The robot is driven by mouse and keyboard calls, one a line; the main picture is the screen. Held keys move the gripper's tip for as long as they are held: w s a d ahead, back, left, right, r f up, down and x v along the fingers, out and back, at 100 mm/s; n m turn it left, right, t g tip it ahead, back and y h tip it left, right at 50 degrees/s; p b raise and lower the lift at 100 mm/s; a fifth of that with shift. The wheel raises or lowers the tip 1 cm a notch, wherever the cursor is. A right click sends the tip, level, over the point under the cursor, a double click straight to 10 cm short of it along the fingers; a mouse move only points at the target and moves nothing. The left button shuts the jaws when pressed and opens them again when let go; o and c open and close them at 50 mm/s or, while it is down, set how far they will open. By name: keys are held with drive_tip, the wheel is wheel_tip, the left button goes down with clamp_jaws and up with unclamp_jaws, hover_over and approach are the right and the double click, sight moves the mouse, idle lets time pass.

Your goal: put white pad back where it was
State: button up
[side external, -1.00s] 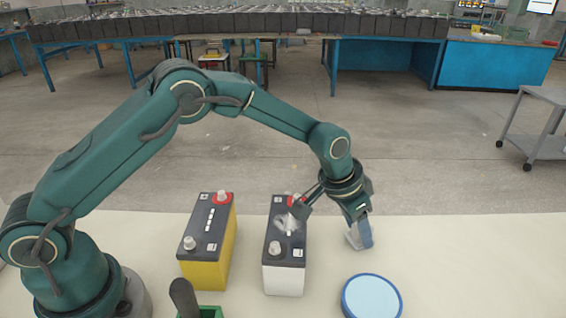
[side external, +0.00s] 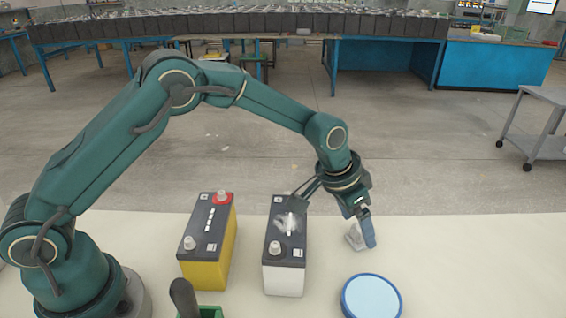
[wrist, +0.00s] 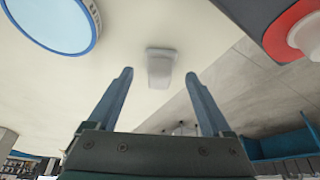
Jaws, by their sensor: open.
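The white pad (side external: 353,238), a small pale block, is on the table at the right of the white battery (side external: 284,278). In the wrist view the pad (wrist: 159,70) shows beyond and between my fingertips, with bare table around it. My gripper (side external: 367,240) is open and empty, low beside the pad, and one finger partly covers the pad in the side view. The wrist view shows both fingers (wrist: 158,76) apart. I cannot tell whether they touch the pad. A whitish patch (side external: 290,222) lies on the battery's dark top.
A round blue-rimmed dish (side external: 371,297) stands at the front right. A yellow battery (side external: 205,266) stands left of the white one. A green holder (side external: 211,312) with a dark handle is at the front edge. The table right of the pad is clear.

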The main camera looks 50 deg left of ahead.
drive_tip(key=s+a+r+n, duration=0.1)
drive_tip(key=s+a+r, duration=0.3)
drive_tip(key=s+r, duration=0.3)
drive_tip(key=s+a+r+n, duration=0.1)
drive_tip(key=s+a+r, duration=0.35)
drive_tip(key=r, duration=0.35)
drive_tip(key=s+a, duration=0.1)
drive_tip(key=s, duration=0.3)
drive_tip(key=s+a+f+n+t+y, duration=0.1)
drive_tip(key=s, duration=0.3)
drive_tip(key=s+a+f+n, duration=0.1)
drive_tip(key=s+a, duration=0.1)
drive_tip(key=s, duration=0.2)
drive_tip(key=shift+s+a+y, duration=0.1)
drive_tip(key=shift+s+y, duration=0.25)
drive_tip(key=shift+y, duration=0.05)
drive_tip(key=shift+s+a+f, duration=0.1)
drive_tip(key=shift+s+f, duration=0.15)
drive_tip(key=shift+s, duration=0.2)
